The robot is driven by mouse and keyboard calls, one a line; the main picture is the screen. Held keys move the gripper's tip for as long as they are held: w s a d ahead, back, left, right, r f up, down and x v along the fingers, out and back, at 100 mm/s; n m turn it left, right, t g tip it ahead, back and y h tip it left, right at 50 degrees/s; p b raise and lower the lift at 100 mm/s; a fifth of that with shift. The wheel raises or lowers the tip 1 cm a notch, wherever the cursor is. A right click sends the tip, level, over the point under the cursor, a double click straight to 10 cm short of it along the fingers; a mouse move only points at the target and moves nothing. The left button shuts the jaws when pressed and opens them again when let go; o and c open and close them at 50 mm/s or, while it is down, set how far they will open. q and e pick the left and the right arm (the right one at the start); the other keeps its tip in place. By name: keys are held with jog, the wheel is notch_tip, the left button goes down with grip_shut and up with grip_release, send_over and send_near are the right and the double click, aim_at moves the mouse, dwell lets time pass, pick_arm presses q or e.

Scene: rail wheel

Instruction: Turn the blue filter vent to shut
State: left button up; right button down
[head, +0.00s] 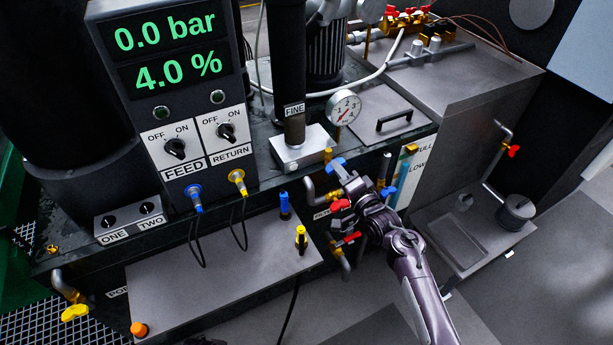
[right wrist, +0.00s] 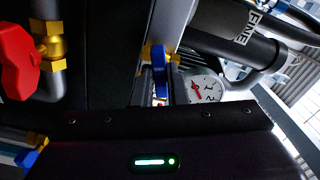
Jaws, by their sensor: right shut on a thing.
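The blue filter vent (head: 339,162) is a small blue handle on a brass valve, below and right of the black FINE filter column (head: 290,70). My right gripper (head: 343,172) reaches it from the lower right and is shut on it. In the right wrist view the blue vent handle (right wrist: 160,72) stands between the two fingers (right wrist: 161,90), with brass behind it. The fingers hide part of the handle and valve in the head view. My left gripper does not clearly show.
Red valve handles (head: 340,205) sit close below the gripper; one red handle (right wrist: 18,62) fills the left of the wrist view. Another blue handle (head: 388,191) is just right. A pressure gauge (head: 343,108) stands above. The panel (head: 175,85) reads 0.0 bar and 4.0 %.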

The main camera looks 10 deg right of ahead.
jog(key=m+p, duration=0.2)
jog(key=m, duration=0.2)
jog(key=shift+r+p, duration=0.1)
jog(key=shift+p, duration=0.3)
jog(key=c, duration=1.3)
grip_release()
jog(key=p+v, duration=0.4)
jog(key=v, duration=0.3)
jog(key=shift+p, duration=0.35)
